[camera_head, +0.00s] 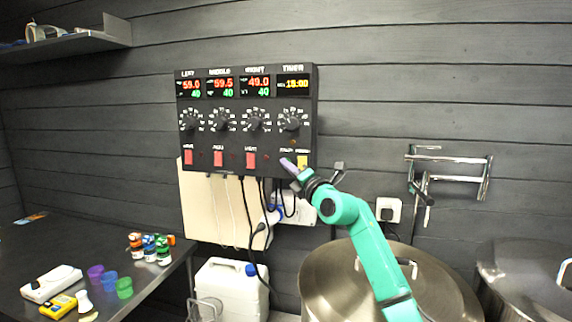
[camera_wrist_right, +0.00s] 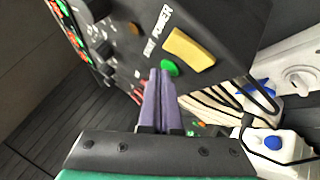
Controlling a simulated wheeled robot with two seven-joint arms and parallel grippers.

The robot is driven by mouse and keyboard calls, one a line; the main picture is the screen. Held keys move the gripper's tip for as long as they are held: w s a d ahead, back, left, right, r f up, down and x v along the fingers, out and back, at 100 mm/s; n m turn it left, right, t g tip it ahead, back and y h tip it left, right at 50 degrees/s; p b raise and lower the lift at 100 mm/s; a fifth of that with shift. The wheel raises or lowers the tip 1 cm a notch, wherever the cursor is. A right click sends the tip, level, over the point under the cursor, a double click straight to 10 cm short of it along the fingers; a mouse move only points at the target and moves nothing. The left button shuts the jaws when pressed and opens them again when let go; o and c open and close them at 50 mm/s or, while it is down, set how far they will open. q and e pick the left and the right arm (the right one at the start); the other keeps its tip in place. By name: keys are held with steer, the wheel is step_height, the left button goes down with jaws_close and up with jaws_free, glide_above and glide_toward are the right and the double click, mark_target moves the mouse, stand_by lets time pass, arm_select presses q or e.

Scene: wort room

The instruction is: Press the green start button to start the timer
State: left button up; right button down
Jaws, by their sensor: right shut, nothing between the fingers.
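The black control panel (camera_head: 268,138) hangs on the wall, with the timer display (camera_head: 294,84) at its upper right. The green start button (camera_wrist_right: 171,68) shows in the right wrist view, next to the yellow switch (camera_wrist_right: 188,48). In the head view my gripper hides the button. My right gripper (camera_head: 288,163) is shut and empty at the panel's lower right. In the right wrist view its fingertips (camera_wrist_right: 160,73) lie right beside the green button in the picture and overlap its edge; I cannot tell whether they touch. My left gripper is not in view.
Red switches (camera_head: 251,160) and dials (camera_head: 256,120) fill the panel left of the timer. Black cables (camera_head: 245,215) hang below it. A steel kettle (camera_head: 325,285) stands below my right arm. A table (camera_head: 150,277) with cups and small jars is at lower left.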

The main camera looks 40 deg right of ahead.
stand_by(0.5)
steer(key=shift+s+a+p, duration=0.3)
steer(key=shift+s+a, duration=0.15)
steer(key=shift+a, duration=0.1)
steer(key=shift+a, duration=0.1)
steer(key=s+a, duration=0.1)
steer(key=a, duration=0.1)
steer(key=s+a+p, duration=0.1)
steer(key=a, duration=0.1)
steer(key=shift+s, duration=0.4)
stand_by(0.5)
